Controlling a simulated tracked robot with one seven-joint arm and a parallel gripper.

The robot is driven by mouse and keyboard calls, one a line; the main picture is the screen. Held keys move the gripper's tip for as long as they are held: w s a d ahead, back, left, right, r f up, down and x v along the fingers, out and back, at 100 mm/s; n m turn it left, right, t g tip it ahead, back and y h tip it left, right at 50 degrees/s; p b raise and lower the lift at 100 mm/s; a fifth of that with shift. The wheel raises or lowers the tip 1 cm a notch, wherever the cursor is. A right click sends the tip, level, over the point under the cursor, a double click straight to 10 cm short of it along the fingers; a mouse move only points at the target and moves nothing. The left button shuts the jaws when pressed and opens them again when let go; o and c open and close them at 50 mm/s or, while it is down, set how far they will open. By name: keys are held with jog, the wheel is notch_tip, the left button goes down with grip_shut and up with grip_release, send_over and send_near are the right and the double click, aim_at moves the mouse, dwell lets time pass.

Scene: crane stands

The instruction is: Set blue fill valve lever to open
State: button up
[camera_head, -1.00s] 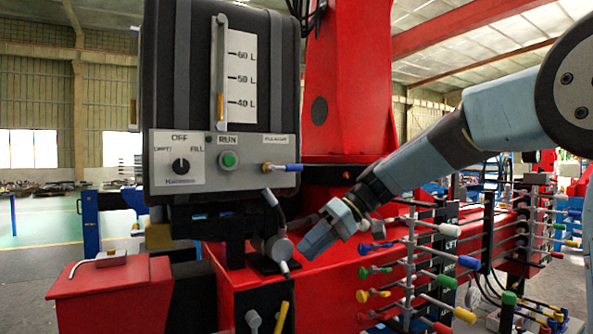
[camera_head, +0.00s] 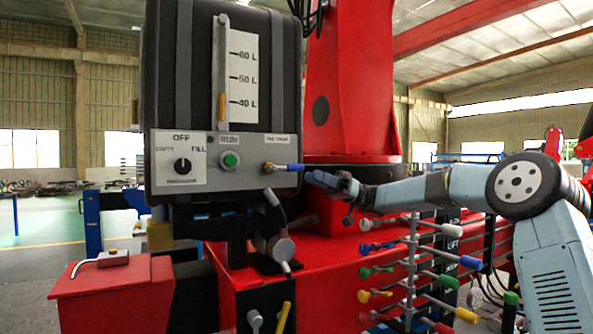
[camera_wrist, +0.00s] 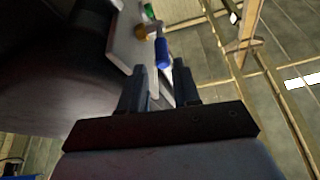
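The blue fill valve lever (camera_head: 291,168) sticks out to the right from a brass fitting at the lower right of the grey control panel (camera_head: 230,180). My gripper (camera_head: 312,178) is just right of the lever's blue end in the head view. In the wrist view, the blue lever handle (camera_wrist: 162,53) shows just beyond the fingertips, roughly between them. My gripper's two fingers (camera_wrist: 159,72) are apart with nothing held between them. I cannot tell whether a finger touches the handle.
The panel carries a selector knob (camera_head: 182,165), pointing up, and a green button (camera_head: 230,159). A dark tank (camera_head: 270,70) stands above it. A red crane column (camera_head: 350,80) is behind. A rack of coloured levers (camera_head: 412,270) stands below my arm.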

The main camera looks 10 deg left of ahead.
aim_at(295, 168)
jog(key=x, duration=0.7)
jog(key=shift+s+a+r, duration=0.1)
jog(key=shift+s+a, duration=0.05)
jog(key=shift+s, duration=0.05)
grip_shut()
